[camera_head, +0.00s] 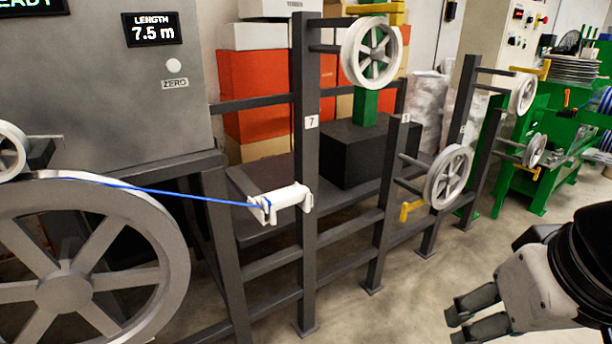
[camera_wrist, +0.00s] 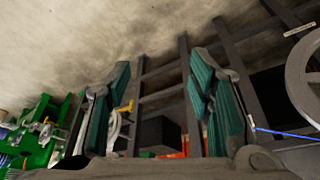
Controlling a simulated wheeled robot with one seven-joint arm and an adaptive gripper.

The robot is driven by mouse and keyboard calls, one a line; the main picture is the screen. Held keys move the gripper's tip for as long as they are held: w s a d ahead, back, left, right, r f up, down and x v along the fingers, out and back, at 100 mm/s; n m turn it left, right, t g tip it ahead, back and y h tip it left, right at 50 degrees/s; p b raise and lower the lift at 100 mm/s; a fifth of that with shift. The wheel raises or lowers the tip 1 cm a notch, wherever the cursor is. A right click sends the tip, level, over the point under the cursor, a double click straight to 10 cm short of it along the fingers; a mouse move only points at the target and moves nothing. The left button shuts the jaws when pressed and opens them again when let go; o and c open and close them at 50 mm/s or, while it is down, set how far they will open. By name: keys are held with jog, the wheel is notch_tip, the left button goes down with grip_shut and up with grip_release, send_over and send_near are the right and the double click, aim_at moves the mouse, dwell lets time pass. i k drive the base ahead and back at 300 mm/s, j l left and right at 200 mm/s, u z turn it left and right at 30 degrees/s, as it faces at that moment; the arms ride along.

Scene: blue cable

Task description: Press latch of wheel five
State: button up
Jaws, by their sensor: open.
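Several grey spoked wheels stand on the dark frame, with yellow latches. One wheel (camera_head: 448,177) is low in the middle, with a yellow latch (camera_head: 411,210) at its lower left. Another wheel (camera_head: 371,53) is above it, with a yellow latch (camera_head: 376,9) at its top. Two smaller wheels, an upper one (camera_head: 522,95) and a lower one (camera_head: 535,150), are farther back, with yellow latches beside them. I cannot tell which is wheel five. My gripper (camera_head: 456,322) is open and empty at the lower right, apart from the frame. The wrist view shows its green-padded fingers (camera_wrist: 165,68) spread, with a yellow latch (camera_wrist: 126,107) beyond.
A blue cable (camera_head: 165,190) runs from the large wheel (camera_head: 165,235) at left to a white guide (camera_head: 283,203) on the post labelled 7. A grey cabinet (camera_head: 100,110) shows 7.5 m. Green machines (camera_head: 540,185) stand at the right. The floor (camera_head: 400,290) before the frame is clear.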

aim_at(407, 208)
jog(key=i+l, duration=0.2)
jog(key=i, duration=0.2)
jog(key=i+l, duration=0.15)
jog(key=i, duration=0.25)
jog(key=i+l, duration=0.2)
jog(key=i, duration=0.2)
jog(key=i+l, duration=0.15)
jog(key=i, duration=0.25)
jog(key=l+z, duration=0.05)
